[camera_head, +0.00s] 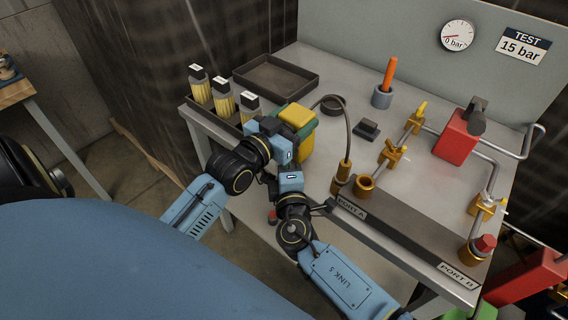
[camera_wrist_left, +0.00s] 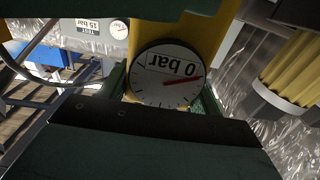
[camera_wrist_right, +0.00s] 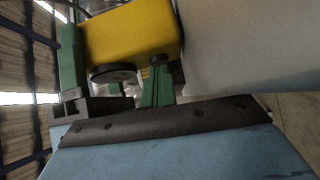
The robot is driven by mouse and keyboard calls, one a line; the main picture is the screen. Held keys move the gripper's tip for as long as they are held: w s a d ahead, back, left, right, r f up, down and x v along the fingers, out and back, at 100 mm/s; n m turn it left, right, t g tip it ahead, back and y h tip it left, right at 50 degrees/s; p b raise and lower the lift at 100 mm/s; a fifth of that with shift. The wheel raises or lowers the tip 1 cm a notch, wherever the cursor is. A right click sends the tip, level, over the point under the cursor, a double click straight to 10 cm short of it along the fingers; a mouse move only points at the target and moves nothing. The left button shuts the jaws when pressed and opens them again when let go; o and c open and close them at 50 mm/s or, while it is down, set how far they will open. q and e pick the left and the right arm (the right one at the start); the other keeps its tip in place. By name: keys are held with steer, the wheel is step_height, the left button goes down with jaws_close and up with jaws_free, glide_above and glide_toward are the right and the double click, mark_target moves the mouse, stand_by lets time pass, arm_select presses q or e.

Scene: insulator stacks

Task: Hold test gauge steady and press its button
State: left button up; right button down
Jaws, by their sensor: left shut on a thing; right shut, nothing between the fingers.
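The test gauge (camera_head: 298,117) is a yellow block at the table's front left edge, with a hose running from it. In the left wrist view its round dial (camera_wrist_left: 166,76) reads 0 bar, upside down, between the dark green fingers. My left gripper (camera_head: 290,128) is shut on the gauge. My right gripper (camera_head: 283,160) is just below and in front of it. In the right wrist view the yellow gauge body (camera_wrist_right: 130,32) is right before the right gripper (camera_wrist_right: 125,95), whose fingers are shut with nothing between. I cannot tell whether they touch the gauge.
A manifold (camera_head: 400,238) with ports A and B lies along the front. A red-handled valve (camera_head: 456,137), an orange tool in a cup (camera_head: 382,97) and a wall dial (camera_head: 457,35) are further right.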

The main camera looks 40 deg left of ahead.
arm_select(q)
steer(key=shift+w+a+f, duration=0.1)
steer(key=shift+a+f, duration=0.05)
steer(key=shift+f, duration=0.2)
arm_select(e)
steer(key=shift+w+d+f+h, duration=0.25)
steer(key=shift+w+d+h, duration=0.1)
steer(key=shift+d, duration=0.3)
arm_select(q)
steer(key=shift+w, duration=0.1)
arm_select(e)
steer(key=v, duration=0.7)
steer(key=shift+s+a, duration=0.15)
steer(key=shift+s, duration=0.5)
arm_select(q)
steer(key=shift+f, duration=0.1)
arm_select(e)
steer(key=shift+r, duration=0.1)
arm_select(q)
steer(key=o, duration=0.9)
steer(key=shift+c, duration=0.2)
steer(key=o, duration=0.4)
steer(key=shift+r, duration=0.2)
